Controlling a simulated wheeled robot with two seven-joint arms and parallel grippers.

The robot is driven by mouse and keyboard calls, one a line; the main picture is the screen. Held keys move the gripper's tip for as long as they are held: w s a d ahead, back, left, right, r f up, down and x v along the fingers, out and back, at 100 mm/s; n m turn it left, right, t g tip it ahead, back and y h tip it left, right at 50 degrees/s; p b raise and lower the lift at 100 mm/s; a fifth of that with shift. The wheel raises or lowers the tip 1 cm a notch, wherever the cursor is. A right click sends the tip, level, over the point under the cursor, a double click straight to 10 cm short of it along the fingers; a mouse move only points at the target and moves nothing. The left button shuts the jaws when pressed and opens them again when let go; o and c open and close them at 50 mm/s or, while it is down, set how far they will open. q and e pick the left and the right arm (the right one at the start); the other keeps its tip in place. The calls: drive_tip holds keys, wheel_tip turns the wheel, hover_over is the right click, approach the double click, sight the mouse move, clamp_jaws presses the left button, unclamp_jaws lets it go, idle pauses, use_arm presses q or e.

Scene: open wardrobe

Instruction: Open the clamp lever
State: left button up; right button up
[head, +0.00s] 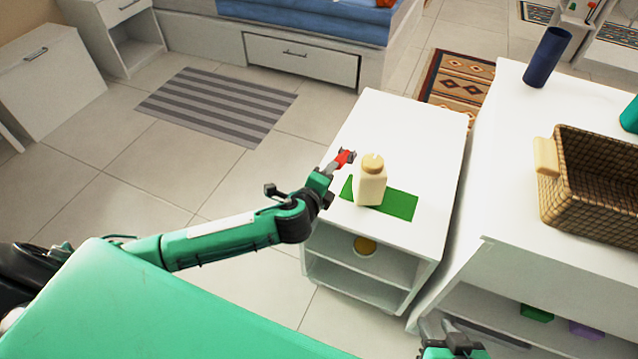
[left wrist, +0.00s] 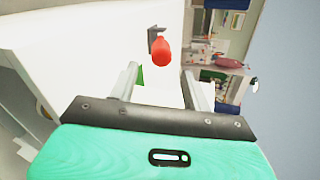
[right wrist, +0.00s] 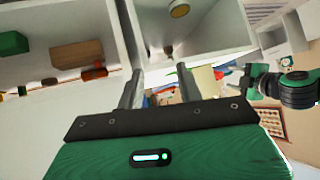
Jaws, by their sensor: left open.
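The clamp lever's red handle (head: 343,159) shows with a dark grey part beside it at the left edge of a white cabinet top. In the left wrist view the red handle (left wrist: 161,50) hangs from a dark bracket, just beyond and between the fingertips. My left gripper (head: 331,170) is open, its fingers (left wrist: 160,72) apart and pointing at the handle; I cannot tell whether they touch it. My right gripper (head: 445,330) is low at the bottom of the head view. Its fingers are apart and empty in the right wrist view (right wrist: 159,80).
A cream bottle (head: 371,182) with a tan cap stands on a green mat (head: 402,204) close right of the handle. The white cabinet (head: 415,120) has open shelves below. A wicker basket (head: 598,180) and a dark blue cylinder (head: 547,57) stand on the counter at right.

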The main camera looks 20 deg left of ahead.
use_arm(q)
drive_tip(key=v, duration=0.6)
drive_tip(key=shift+p, duration=0.35)
use_arm(e)
drive_tip(key=shift+s+d+g+h, duration=0.2)
drive_tip(key=shift+d+g, duration=0.1)
drive_tip(key=shift+d, duration=0.2)
drive_tip(key=shift+s+d+g+h, duration=0.1)
drive_tip(key=shift+s+d+g, duration=0.15)
drive_tip(key=shift+d, duration=0.2)
